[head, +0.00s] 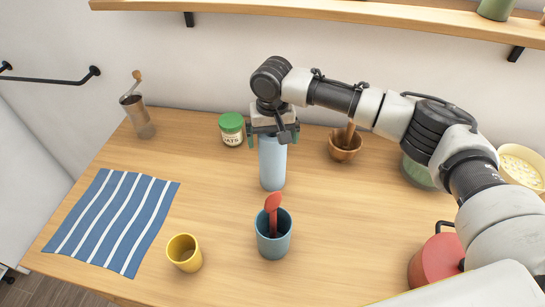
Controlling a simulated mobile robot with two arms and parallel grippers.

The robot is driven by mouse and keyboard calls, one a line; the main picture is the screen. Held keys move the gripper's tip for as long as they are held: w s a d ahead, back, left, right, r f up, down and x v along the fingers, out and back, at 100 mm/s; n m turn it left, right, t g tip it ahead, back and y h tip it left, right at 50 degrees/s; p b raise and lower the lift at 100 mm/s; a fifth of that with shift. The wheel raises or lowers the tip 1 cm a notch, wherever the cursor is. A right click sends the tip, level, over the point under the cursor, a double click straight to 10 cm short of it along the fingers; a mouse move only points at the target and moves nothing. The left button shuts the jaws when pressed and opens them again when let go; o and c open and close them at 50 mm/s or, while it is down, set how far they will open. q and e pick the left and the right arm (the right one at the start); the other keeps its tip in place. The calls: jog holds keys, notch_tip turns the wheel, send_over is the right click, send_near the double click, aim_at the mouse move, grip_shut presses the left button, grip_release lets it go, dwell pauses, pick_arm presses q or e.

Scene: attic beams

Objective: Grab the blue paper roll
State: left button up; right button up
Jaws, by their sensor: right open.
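The blue paper roll (272,164) is a pale blue upright cylinder on the wooden table (330,227), near the middle. My right gripper (273,143) reaches in from the right and points down over the top of the roll. Its jaws are open, with one finger on each side of the roll's upper end. Whether the fingers touch the roll is hard to tell, and the roll's top is hidden by the gripper. My left gripper is not in the head view.
A green-lidded jar (232,130) stands close left of the roll. A blue cup (273,240) with a red utensil stands in front. A mortar (345,147) is to the right. A yellow cup (185,253), striped cloth (115,220) and grinder (139,115) are left. A shelf (350,12) is above.

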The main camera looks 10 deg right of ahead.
jog(key=shift+c, duration=0.5)
jog(key=c, duration=1.1)
jog(key=shift+o, duration=0.2)
jog(key=shift+r, duration=0.1)
